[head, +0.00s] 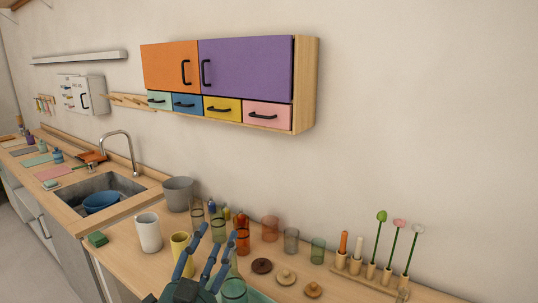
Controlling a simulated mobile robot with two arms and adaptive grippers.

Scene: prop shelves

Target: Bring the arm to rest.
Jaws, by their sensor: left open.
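My left gripper (212,245) is at the bottom centre of the head view, with its blue-grey fingers spread and pointing up and away over the wooden counter (130,264). I see nothing held between the fingers. They overlap the view of a yellow cup (180,250) and several glasses, and I cannot tell whether they touch any. My right gripper is not in view.
A white mug (148,232), a grey pot (178,194) and an orange glass (270,228) stand near the gripper. A wooden rack (362,272) holds flower-like sticks at right. A wall cabinet (304,85) hangs above. A sink (83,190) lies left.

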